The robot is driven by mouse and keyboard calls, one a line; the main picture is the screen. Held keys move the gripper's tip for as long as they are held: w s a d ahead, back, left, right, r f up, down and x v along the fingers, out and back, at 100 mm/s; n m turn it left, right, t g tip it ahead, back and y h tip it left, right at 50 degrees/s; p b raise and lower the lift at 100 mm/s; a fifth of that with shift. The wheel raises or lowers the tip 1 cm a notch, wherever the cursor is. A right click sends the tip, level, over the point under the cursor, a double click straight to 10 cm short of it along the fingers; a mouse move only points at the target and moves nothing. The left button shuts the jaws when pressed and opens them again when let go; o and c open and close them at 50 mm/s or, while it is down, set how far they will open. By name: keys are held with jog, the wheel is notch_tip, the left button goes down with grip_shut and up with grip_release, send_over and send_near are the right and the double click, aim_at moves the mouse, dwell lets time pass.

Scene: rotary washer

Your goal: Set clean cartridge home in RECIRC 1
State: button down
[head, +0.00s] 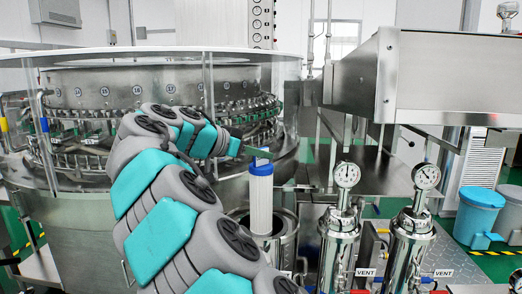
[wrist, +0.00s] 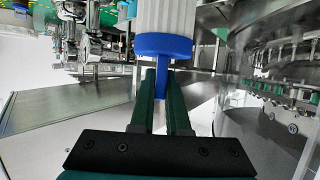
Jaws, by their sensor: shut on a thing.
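The cartridge is a white pleated cylinder (head: 261,205) with a blue cap (head: 262,169), held upright in the head view. My gripper (head: 258,153) is shut on the blue tab on top of the cap. In the wrist view the green fingertips (wrist: 162,88) pinch this tab, below the blue cap (wrist: 163,45) and white body (wrist: 166,16). The cartridge's lower end overlaps the mouth of an open steel housing (head: 283,250). I cannot tell how far inside it is. No RECIRC 1 label is readable.
Two closed steel housings with gauges (head: 346,175) (head: 426,177) and VENT tags stand to the right. The round washer with its clear guard (head: 225,90) is behind my arm.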

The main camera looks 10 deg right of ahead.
aim_at(260, 212)
jog(key=shift+f+b, duration=2.45)
jog(key=shift+f, duration=3.95)
jog(key=shift+f+b, duration=1.85)
jog(key=shift+b, duration=0.05)
jog(key=c, duration=0.8)
grip_release()
jog(key=shift+c, duration=0.2)
jog(key=shift+a, duration=0.1)
jog(key=v, duration=0.7)
jog(key=shift+s+a+r, duration=0.15)
jog(key=shift+s+a, duration=0.05)
jog(key=shift+a, duration=0.05)
